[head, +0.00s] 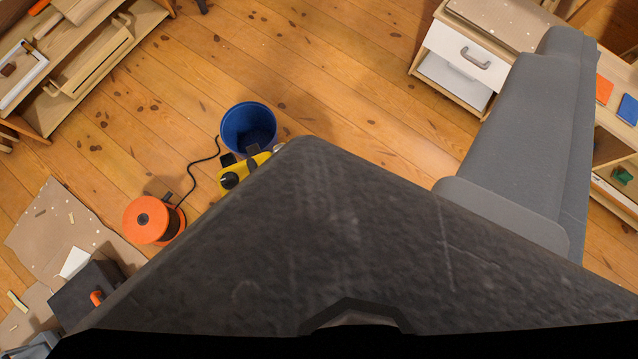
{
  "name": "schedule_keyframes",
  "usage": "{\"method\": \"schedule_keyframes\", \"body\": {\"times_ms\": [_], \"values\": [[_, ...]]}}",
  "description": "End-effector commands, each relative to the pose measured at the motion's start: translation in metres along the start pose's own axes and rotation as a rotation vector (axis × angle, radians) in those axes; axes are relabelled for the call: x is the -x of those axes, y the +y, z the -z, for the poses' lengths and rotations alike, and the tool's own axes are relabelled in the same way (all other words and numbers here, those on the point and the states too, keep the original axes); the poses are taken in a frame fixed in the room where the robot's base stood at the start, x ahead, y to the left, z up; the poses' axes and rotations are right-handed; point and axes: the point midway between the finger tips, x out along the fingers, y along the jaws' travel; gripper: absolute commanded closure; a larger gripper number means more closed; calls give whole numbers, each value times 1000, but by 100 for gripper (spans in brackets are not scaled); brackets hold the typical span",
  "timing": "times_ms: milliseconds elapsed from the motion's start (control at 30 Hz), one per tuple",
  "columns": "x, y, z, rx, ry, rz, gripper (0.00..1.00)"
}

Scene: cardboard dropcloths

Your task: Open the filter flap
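I cannot make out a filter flap in the head view. A yellow device with black parts (232,181) stands on the floor left of centre, partly hidden behind a large dark grey rough surface (350,235). That surface fills the lower middle of the view, very close to the camera, and I cannot tell what it belongs to. A black cable runs from near the yellow device to an orange cable reel (148,220). No fingers of my gripper can be made out.
A blue bucket (249,128) stands behind the yellow device. A wooden workbench (90,60) is upper left. Cardboard (45,225) lies lower left, near a dark box (80,290). Upper-middle floor is clear.

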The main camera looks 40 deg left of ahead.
Motion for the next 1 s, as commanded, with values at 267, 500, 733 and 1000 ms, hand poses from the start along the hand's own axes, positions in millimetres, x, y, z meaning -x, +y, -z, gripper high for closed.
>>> {"method": "schedule_keyframes", "body": {"times_ms": [267, 500, 733, 1000], "values": [[-126, -102, -81, 533, -206, 122, 42], [-201, -199, -172, 1006, -325, 296, 42], [-244, -294, -278, 1464, -383, 521, 42], [-256, -393, -414, 1970, -365, 838, 42]]}}
